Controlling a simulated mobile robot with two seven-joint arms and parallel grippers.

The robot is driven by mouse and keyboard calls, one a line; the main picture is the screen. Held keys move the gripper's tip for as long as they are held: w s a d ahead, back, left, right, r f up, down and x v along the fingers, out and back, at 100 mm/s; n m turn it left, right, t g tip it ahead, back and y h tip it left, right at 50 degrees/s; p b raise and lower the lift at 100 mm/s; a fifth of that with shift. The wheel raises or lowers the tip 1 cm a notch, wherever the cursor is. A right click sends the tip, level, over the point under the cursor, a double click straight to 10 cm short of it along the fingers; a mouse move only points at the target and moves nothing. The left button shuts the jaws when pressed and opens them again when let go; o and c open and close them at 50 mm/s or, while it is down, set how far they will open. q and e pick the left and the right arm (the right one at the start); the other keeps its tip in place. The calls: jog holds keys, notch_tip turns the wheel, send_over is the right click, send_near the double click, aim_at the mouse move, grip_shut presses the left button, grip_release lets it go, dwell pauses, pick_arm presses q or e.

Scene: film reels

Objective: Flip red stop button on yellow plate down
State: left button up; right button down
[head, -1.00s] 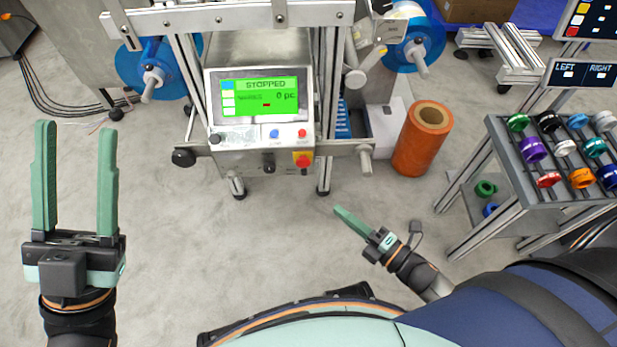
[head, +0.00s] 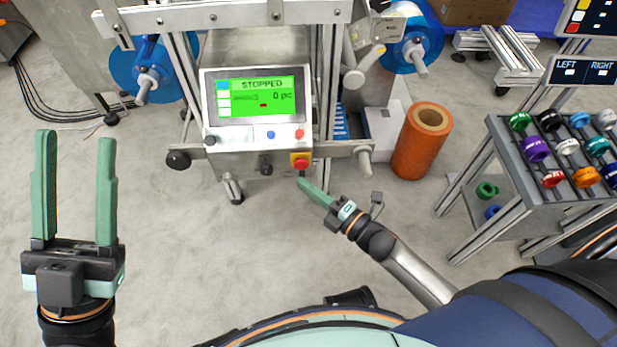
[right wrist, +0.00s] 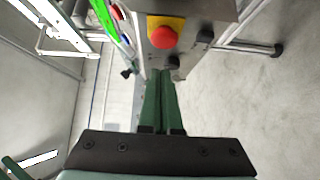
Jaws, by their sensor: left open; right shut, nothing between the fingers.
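The red stop button (head: 300,162) sits on a yellow plate (head: 307,155) at the lower right of the machine's control box. In the right wrist view the red button (right wrist: 163,37) and the yellow plate (right wrist: 178,23) are above the fingertips. My right gripper (head: 301,182) is shut and empty, its tips just below the button in the head view; in its wrist view the shut fingers (right wrist: 164,75) point toward the box. I cannot tell whether they touch it. My left gripper (head: 75,145) is open and empty, over the floor at the left.
The control box has a screen (head: 256,97) reading STOPPED and 0 pc. A dark knob (head: 266,169) is left of the plate. An orange roll (head: 422,140) stands on the floor at right, and a rack (head: 540,190) of coloured reels is farther right.

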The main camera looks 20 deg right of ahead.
aim_at(296, 166)
jog(key=shift+w+d+b, duration=0.15)
jog(key=shift+w+d, duration=0.15)
jog(key=shift+w, duration=0.45)
jog(key=shift+w+d+b, duration=0.15)
jog(key=shift+w+d, duration=0.15)
jog(key=shift+w, duration=0.4)
